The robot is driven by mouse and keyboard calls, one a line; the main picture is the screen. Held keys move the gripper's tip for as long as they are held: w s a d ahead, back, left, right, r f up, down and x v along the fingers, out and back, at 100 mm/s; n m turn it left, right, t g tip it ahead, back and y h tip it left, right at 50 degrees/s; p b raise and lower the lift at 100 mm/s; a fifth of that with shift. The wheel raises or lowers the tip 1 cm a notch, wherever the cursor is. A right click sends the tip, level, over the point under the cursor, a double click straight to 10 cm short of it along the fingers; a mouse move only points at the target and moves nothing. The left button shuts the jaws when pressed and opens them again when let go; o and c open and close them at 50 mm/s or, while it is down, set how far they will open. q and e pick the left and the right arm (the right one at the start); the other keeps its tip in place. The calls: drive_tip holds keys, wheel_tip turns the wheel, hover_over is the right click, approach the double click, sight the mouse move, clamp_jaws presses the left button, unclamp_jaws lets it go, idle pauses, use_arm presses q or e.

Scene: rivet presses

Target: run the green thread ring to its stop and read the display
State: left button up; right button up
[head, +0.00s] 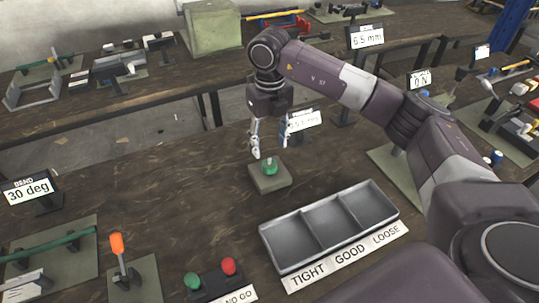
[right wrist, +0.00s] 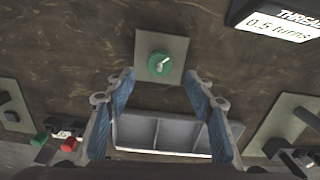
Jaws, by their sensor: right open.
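The green thread ring (head: 269,166) sits on a small grey-green block (head: 270,182) on the wooden bench. In the right wrist view the ring (right wrist: 158,64) has a pale peg or mark at its middle. My right gripper (head: 270,146) is open and empty, pointing down just above the ring. Its two blue-padded fingers (right wrist: 160,76) are spread either side in the right wrist view, not touching it. The thread display (right wrist: 277,27) reads 0.5 turns; in the head view this display (head: 306,120) is partly hidden by my gripper. My left gripper is not in view.
A metal tray (head: 262,235) with three compartments, labelled TIGHT, GOOD and LOOSE, stands in front of the block. Green and red buttons (head: 211,277) and an orange-handled lever (head: 117,245) are at front left. A display (head: 28,190) reads BEND 30 deg. Bench left of the block is clear.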

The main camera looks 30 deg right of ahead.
wheel_tip(320, 180, up, 5)
drive_tip(key=shift+r, duration=0.15)
idle(1.1)
